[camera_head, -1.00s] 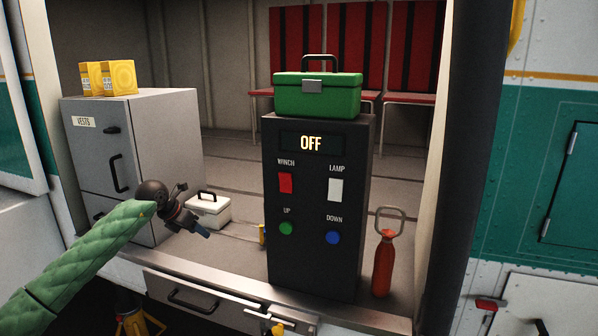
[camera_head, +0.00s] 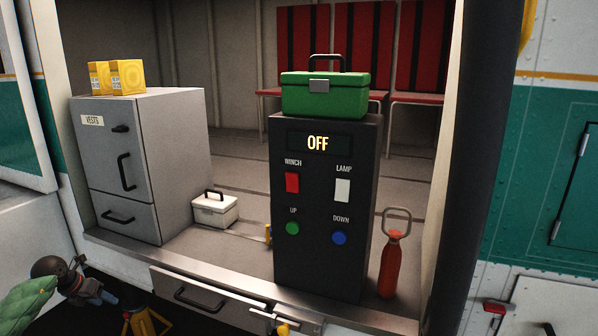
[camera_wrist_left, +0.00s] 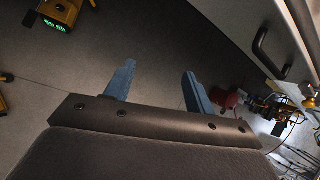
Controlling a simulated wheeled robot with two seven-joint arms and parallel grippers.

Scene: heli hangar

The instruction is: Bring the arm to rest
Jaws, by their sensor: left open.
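My left gripper (camera_head: 104,297) is low at the left of the head view, in front of and below the helicopter's door sill. The green-sleeved left arm (camera_head: 28,303) comes in from the lower left corner. In the left wrist view the two blue fingers (camera_wrist_left: 158,88) stand wide apart with nothing between them, above grey floor. My right gripper is not in view.
A grey vests cabinet (camera_head: 180,150), a white case (camera_head: 214,211), a black control panel (camera_head: 318,265) reading OFF and a red bottle (camera_head: 389,266) stand inside the doorway. A drawer (camera_head: 222,300) is below the sill. A yellow stand (camera_head: 146,322) is near the gripper.

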